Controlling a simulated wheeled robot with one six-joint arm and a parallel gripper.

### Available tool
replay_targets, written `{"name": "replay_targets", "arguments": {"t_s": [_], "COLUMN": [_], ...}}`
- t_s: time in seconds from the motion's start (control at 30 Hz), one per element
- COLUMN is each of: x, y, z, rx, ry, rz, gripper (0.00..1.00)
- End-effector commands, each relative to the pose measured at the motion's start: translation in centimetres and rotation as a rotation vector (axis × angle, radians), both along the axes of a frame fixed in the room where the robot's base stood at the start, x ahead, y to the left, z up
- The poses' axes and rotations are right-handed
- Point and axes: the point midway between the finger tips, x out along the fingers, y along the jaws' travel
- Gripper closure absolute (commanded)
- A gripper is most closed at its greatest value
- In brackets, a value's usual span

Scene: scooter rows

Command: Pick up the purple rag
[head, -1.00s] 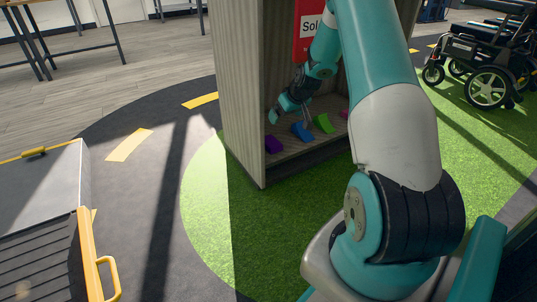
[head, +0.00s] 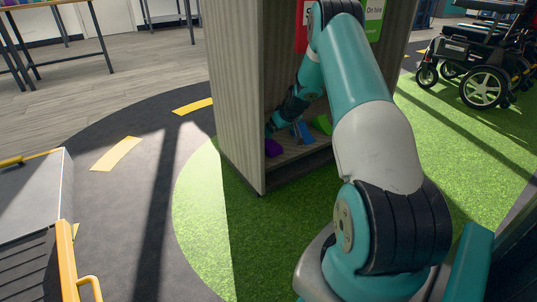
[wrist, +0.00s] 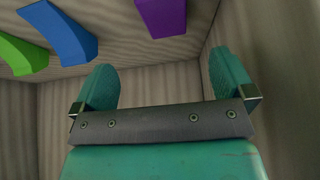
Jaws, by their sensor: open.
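The purple rag (head: 273,147) lies on the floor of an open wood-grain cabinet, near its front left edge. In the wrist view the purple rag (wrist: 163,17) is at the top, cut off by the frame edge. My gripper (wrist: 164,78) is open with nothing between its fingers, and the rag lies just beyond the gap between them. In the head view my gripper (head: 271,126) is inside the cabinet, just above the rag and close to the left wall. Its fingers are partly hidden there.
A blue rag (head: 300,131) and a green rag (head: 321,123) lie to the right of the purple one. The cabinet's left side panel (head: 235,110) is close to my gripper. A wheelchair (head: 482,80) stands on the grass at right. A grey, yellow-edged unit (head: 30,195) stands at left.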

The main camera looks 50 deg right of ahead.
Motion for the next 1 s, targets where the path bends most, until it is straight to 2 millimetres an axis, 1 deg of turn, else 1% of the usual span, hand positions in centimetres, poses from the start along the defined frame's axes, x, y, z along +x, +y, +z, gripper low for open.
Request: {"name": "replay_targets", "arguments": {"t_s": [0.03, 0.1, 0.2, 0.47, 0.6, 0.8, 0.9, 1.0], "x": [0.6, 1.4, 2.2, 3.1, 3.8, 5.0, 5.4, 5.5], "y": [-0.1, -0.2, -0.4, -0.3, -0.1, -0.3, -0.3, -0.4], "z": [-2.0, -3.2, -4.2, -5.3, -7.0, -8.9, -9.3, -9.3], "rx": [-0.001, 0.000, -0.001, -0.001, -0.002, -0.002, -0.001, -0.001], "ry": [-0.001, -0.001, -0.001, -0.001, -0.001, -0.002, -0.001, -0.001], "rz": [0.002, 0.002, 0.002, 0.004, 0.005, 0.004, 0.003, 0.003], "gripper": [0.00, 0.00, 0.00, 0.00, 0.00, 0.00, 0.00, 0.00]}}
